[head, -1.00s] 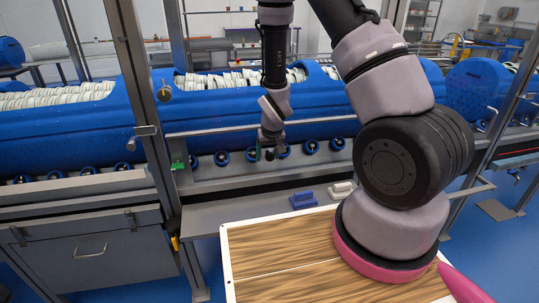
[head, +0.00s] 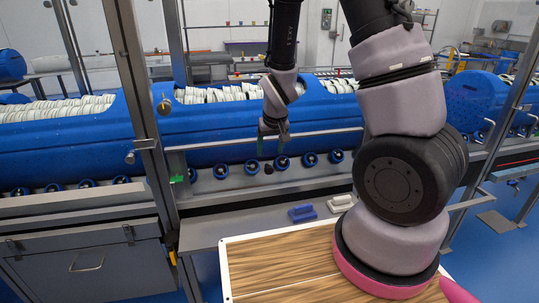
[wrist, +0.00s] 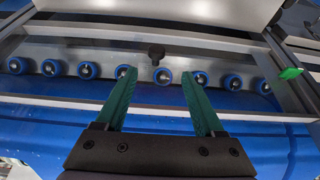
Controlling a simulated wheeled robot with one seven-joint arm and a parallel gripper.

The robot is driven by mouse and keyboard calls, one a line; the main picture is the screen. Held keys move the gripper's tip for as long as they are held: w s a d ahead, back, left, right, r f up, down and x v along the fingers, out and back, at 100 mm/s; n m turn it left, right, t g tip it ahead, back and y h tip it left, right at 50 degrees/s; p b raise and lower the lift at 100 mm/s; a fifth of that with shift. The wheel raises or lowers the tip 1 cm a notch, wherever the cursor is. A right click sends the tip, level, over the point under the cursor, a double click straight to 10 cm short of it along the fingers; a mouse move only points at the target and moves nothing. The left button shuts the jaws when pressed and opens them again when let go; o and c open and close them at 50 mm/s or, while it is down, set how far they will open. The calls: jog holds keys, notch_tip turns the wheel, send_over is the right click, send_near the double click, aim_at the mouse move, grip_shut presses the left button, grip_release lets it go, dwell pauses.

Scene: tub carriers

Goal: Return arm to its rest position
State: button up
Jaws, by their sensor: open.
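My gripper (head: 272,142) hangs in front of the blue tub carrier in the head view, above the row of blue rollers. In the wrist view its two green fingers (wrist: 157,103) are spread apart with nothing between them. A dark knob (wrist: 156,51) shows beyond the fingertips. The blue tub carrier (head: 225,127) holds many pale discs stacked in a row.
A metal rail (head: 225,143) crosses in front of the carrier beside an upright post (head: 140,110). A blue block (head: 302,213) and a white block (head: 341,203) lie on the grey ledge. A wood-patterned board (head: 265,265) lies nearer. Blue floor shows at right.

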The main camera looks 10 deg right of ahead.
jog(key=shift+r, duration=0.1)
jog(key=s+d+r+m+t+y, duration=0.1)
jog(key=s+d+r, duration=0.1)
jog(key=r, duration=0.7)
jog(key=s+d+r+m+y, duration=0.1)
jog(key=s+d+r, duration=0.1)
jog(key=r, duration=0.8)
jog(key=s+d+r+m+t, duration=0.1)
jog(key=s+d+r+m, duration=0.1)
jog(key=s+r, duration=1.1)
jog(key=shift+s+d+t, duration=0.2)
jog(key=shift+s+t, duration=0.2)
jog(key=shift+s, duration=0.4)
dwell(0.6)
